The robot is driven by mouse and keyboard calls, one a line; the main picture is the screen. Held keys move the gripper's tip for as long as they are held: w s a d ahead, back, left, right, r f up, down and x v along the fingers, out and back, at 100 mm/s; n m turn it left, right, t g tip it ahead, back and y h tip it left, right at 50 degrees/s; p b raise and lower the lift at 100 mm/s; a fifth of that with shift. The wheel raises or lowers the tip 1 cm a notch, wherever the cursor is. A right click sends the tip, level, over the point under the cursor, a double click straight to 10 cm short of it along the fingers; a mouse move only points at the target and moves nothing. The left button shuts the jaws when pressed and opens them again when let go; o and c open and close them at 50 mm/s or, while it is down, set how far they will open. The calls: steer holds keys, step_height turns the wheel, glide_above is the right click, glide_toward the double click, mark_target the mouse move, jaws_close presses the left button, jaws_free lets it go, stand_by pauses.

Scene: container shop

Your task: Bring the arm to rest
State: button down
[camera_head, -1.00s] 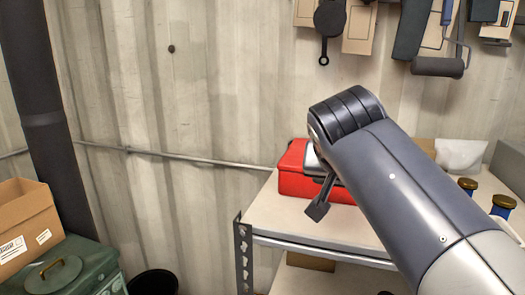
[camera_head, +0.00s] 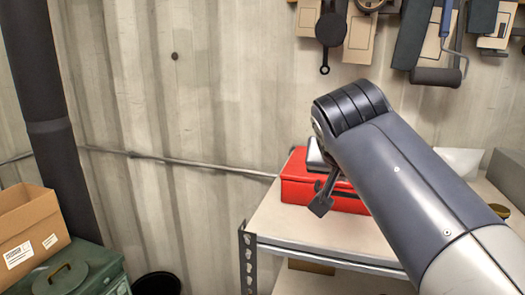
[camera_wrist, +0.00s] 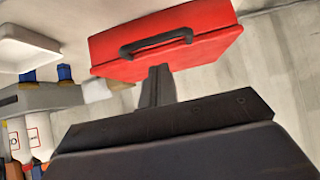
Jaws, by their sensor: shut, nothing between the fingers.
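My gripper (camera_head: 320,205) hangs at the end of my arm, in front of the shelf's left part in the head view. Its fingers are shut and empty. In the wrist view my gripper (camera_wrist: 157,88) points toward a red toolbox (camera_wrist: 165,40) with a black handle. The fingertips overlap the toolbox's lower edge there; I cannot tell the distance. In the head view the red toolbox (camera_head: 298,181) stands on the shelf behind my gripper, partly hidden by my arm.
The metal shelf (camera_head: 285,222) has clear top surface at its front left. A cardboard box (camera_head: 30,230) rests on a green case (camera_head: 95,272) at lower left. A black bin (camera_head: 157,284) stands between. Tools such as a paint roller (camera_head: 436,77) hang on the wall.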

steer(key=f+v, duration=0.1)
steer(key=v, duration=0.8)
steer(key=b+x, duration=0.1)
steer(key=x, duration=0.3)
steer(key=f+b+x, duration=0.1)
steer(key=x, duration=0.3)
steer(key=s+b+x, duration=0.1)
steer(key=b+x, duration=0.1)
steer(key=x, duration=0.2)
steer(key=shift+a+f, duration=0.15)
step_height(320, 180, up, 4)
steer(key=p, duration=0.4)
step_height(320, 180, up, 9)
steer(key=g+p, duration=0.3)
steer(key=p, duration=0.8)
glide_above(340, 194)
steer(key=w, duration=0.2)
steer(key=shift+s+d+y, duration=0.2)
steer(key=shift+y, duration=0.2)
steer(key=shift+f, duration=0.1)
